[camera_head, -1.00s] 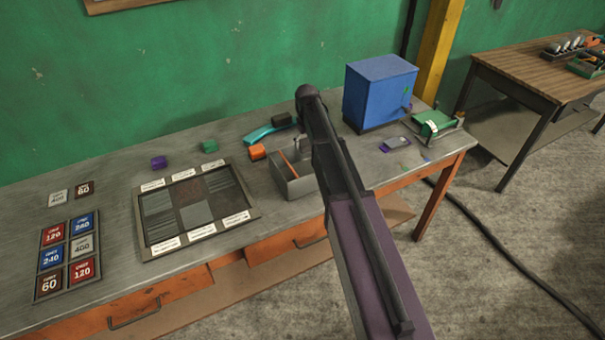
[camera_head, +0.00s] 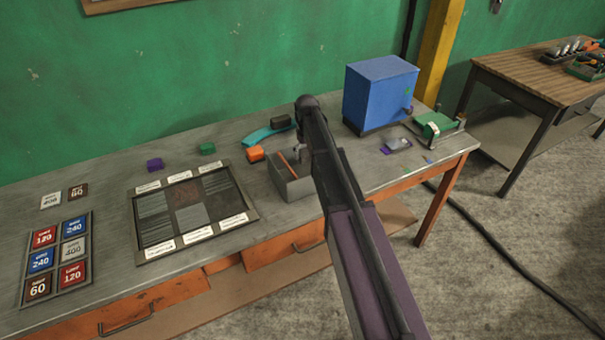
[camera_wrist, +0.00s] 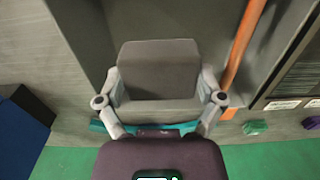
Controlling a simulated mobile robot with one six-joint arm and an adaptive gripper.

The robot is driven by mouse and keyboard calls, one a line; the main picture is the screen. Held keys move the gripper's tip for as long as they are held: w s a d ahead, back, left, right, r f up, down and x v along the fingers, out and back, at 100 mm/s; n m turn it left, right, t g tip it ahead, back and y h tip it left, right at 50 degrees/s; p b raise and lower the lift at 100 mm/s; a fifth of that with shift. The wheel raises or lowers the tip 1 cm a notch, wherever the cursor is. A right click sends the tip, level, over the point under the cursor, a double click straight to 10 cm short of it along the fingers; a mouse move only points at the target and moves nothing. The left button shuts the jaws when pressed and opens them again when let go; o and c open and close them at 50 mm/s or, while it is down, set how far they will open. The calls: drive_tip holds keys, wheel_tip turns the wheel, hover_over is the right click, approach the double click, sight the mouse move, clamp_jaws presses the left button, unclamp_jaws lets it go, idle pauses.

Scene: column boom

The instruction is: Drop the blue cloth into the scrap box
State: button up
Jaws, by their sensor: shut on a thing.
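My gripper (camera_wrist: 160,100) is shut on a plain dark grey, block-like thing (camera_wrist: 158,75) in the wrist view. It is over the open grey box (camera_head: 300,188), which has an orange stick in it. In the head view my arm hides most of the gripper and part of that box. I cannot make out a blue cloth for certain; a tiny blue patch (camera_head: 429,161) lies near the table's right end. I cannot tell for sure which container is the scrap box.
A teal curved thing (camera_head: 255,136) and an orange block (camera_head: 255,153) are close behind the grey box. A tall blue box (camera_head: 375,95) stands right of my arm. A labelled tray (camera_head: 140,222) lies to the left. A green-topped fixture (camera_head: 437,124) is near the right end.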

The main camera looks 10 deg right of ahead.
drive_tip(key=o, duration=0.8)
drive_tip(key=shift+o, duration=0.2)
drive_tip(key=shift+s, duration=0.1)
drive_tip(key=s+d+m, duration=0.1)
drive_tip(key=s+m, duration=0.2)
drive_tip(key=s, duration=2.6)
drive_tip(key=shift+s+m, duration=0.15)
drive_tip(key=shift+m, duration=0.15)
